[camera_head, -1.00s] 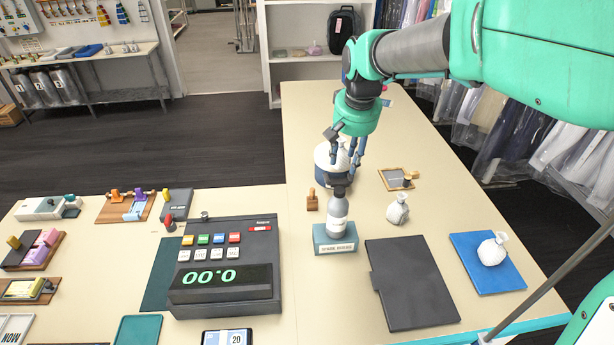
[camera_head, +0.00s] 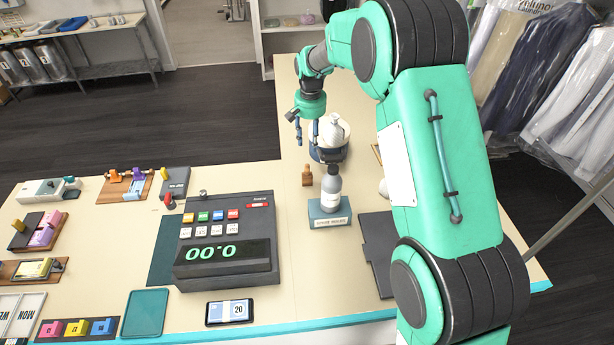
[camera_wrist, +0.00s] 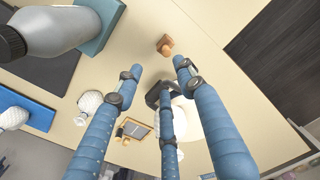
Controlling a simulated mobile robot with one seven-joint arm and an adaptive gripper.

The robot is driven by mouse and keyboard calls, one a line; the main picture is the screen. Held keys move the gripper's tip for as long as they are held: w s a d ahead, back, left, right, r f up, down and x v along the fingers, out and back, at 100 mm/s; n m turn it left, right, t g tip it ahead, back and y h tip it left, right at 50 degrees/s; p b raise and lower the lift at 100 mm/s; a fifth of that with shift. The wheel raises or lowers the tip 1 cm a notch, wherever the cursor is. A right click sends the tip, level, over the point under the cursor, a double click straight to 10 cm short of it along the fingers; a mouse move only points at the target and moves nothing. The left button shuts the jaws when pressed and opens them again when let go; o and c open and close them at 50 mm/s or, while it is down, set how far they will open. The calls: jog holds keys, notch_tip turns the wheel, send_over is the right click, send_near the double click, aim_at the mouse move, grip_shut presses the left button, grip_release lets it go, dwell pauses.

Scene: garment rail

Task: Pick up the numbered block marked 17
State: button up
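I cannot make out a block marked 17 in either view. A row of small colored blocks (camera_head: 78,328) in pink, yellow and blue sits in a dark holder at the lower left, with marks too small to read. My gripper (camera_head: 308,138) is over the far part of the table, by the white round item (camera_head: 334,131) on a dark blue base. In the wrist view my gripper (camera_wrist: 156,78) has its blue fingers spread open, with nothing held between them. A small wooden stamp (camera_wrist: 164,45) lies beyond the fingertips.
A grey bottle (camera_head: 331,184) stands on a teal stand (camera_head: 329,214). A dark console (camera_head: 222,243) reads 00.0, with a display marked 20 (camera_head: 229,312) in front. A teal tray (camera_head: 145,313) lies at the front. My arm covers the table's right side.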

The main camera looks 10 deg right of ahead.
aim_at(307, 165)
jog(key=shift+w+a+f, duration=0.15)
jog(key=shift+w+f, duration=0.15)
jog(key=shift+f, duration=0.3)
jog(key=shift+w+a+f, duration=0.15)
jog(key=shift+w+f, duration=0.15)
jog(key=shift+f, duration=0.3)
jog(key=shift+f, duration=4.3)
jog(key=shift+w+f+p, duration=0.15)
jog(key=shift+f+p, duration=0.1)
jog(key=shift+f, duration=1.05)
jog(key=shift+w+f+p, duration=0.1)
jog(key=shift+f+p, duration=0.15)
jog(key=shift+f, duration=1)
